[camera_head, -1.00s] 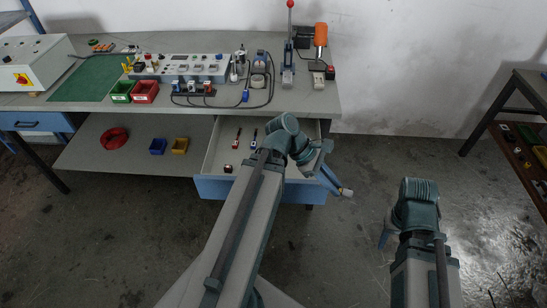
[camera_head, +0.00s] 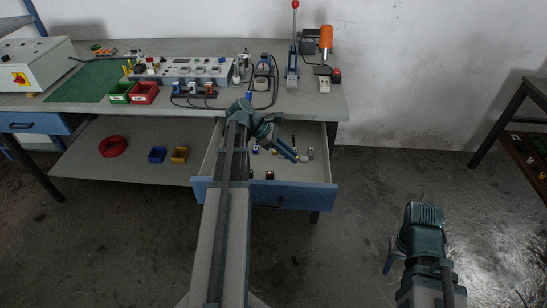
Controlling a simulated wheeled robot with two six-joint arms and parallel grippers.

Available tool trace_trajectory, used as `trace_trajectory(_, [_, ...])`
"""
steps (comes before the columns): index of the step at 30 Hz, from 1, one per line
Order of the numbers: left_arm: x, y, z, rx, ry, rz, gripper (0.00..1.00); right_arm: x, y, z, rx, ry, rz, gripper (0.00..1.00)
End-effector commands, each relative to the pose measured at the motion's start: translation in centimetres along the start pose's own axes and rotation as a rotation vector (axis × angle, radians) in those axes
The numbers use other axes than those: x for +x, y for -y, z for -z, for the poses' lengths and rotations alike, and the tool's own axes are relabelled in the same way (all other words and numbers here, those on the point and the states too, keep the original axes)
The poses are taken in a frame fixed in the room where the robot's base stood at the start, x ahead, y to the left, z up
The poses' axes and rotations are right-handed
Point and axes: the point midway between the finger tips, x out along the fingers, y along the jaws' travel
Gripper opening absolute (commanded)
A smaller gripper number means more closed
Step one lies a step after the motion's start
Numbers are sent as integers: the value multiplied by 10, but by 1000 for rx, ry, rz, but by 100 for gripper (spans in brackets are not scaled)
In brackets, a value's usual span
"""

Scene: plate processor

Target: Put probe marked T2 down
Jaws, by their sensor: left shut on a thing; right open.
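My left gripper (camera_head: 297,156) is over the open drawer (camera_head: 318,187) of the bench. It is shut on a small grey piece with a blue part (camera_head: 310,153), which shows just past the fingertips. The T2 marking is too small to read, and the gripper hides part of the piece. I cannot tell whether the piece touches the drawer floor. My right gripper (camera_head: 389,262) is open at the lower right, over the floor and away from the bench.
Small items lie in the drawer, among them a dark red one (camera_head: 269,174) and a blue-and-white one (camera_head: 255,149). Green (camera_head: 119,93) and red (camera_head: 144,92) bins and a control panel (camera_head: 185,68) stand on the bench. A blue bin (camera_head: 157,154) is on the lower shelf.

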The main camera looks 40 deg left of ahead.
Motion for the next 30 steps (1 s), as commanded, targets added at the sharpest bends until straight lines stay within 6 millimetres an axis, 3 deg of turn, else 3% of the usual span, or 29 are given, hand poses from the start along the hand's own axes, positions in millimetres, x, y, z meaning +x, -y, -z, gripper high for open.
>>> trace_trajectory(13, [42,0,41,1,0,1,0,59,6,3,0,0,0,50])
trace_trajectory(22, [46,0,45,1,0,1,0,65,6,4,0,0,0,50])
trace_trajectory(30, [69,0,68,1,0,1,0,96,9,6,0,0,0,50])
